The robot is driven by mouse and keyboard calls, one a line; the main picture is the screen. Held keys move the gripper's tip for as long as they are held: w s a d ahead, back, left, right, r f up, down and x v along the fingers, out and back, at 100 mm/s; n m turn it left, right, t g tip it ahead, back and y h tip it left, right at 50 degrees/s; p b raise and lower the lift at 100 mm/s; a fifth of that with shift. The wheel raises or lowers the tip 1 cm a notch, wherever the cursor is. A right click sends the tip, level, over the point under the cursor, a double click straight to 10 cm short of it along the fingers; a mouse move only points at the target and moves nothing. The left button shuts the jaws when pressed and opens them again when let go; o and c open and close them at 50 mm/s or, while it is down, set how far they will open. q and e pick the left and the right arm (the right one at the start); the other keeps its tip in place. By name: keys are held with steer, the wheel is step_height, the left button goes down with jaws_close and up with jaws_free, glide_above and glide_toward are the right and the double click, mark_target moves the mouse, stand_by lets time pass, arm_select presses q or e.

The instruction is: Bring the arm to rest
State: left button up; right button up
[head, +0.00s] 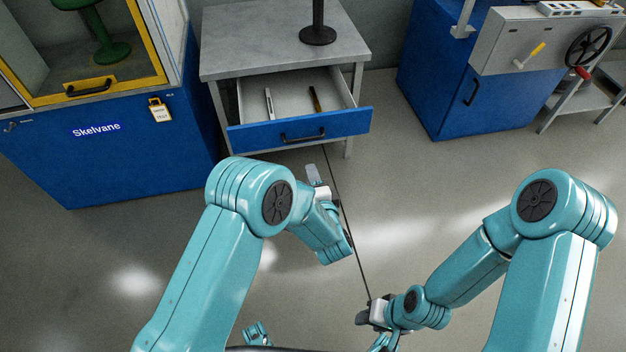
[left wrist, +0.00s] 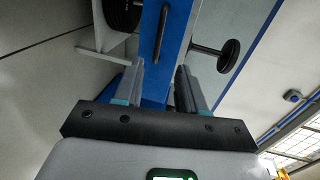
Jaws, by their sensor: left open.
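My teal left arm comes in from the left in the head view. It is bent at the elbow, with its left gripper (head: 314,174) over the floor just in front of the open drawer. In the left wrist view the left gripper's two grey fingers (left wrist: 160,84) stand apart with nothing held between them. My right arm is bent too, at the right of the head view. Its right gripper (head: 364,314) is low in the picture, small and partly hidden, so its opening is unclear.
A grey table (head: 285,40) has its blue-fronted drawer (head: 345,122) pulled out, with two slim items inside. A blue cabinet labelled Skelvane (head: 110,160) stands left. A blue machine cabinet (head: 440,75) with a handwheel stands right. Floor between is free.

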arm_select(q)
steer(key=shift+a, duration=0.1)
stand_by(0.3)
steer(key=a+f+n+g+y, duration=0.1)
steer(key=a+n+y, duration=0.1)
steer(key=a, duration=0.8)
steer(key=s+a+f+n+g+h, duration=0.1)
steer(key=s+a+f+g+h, duration=0.2)
steer(key=s+a+f, duration=0.25)
steer(key=s+d+f+n+g+h, duration=0.25)
steer(key=s+n+g, duration=0.2)
steer(key=s, duration=0.35)
steer(key=s+d+f+n+g+h, duration=0.25)
steer(key=s+n, duration=0.25)
steer(key=s, duration=0.4)
steer(key=s+d+f+n+g+h, duration=0.2)
steer(key=s+d+n+g+h, duration=0.15)
steer(key=s, duration=0.45)
step_height(320, 180, up, 24)
steer(key=p, duration=2.3)
steer(key=shift+a+f+n+y+p, duration=0.2)
steer(key=shift+n+y+p, duration=0.1)
steer(key=shift+y, duration=0.15)
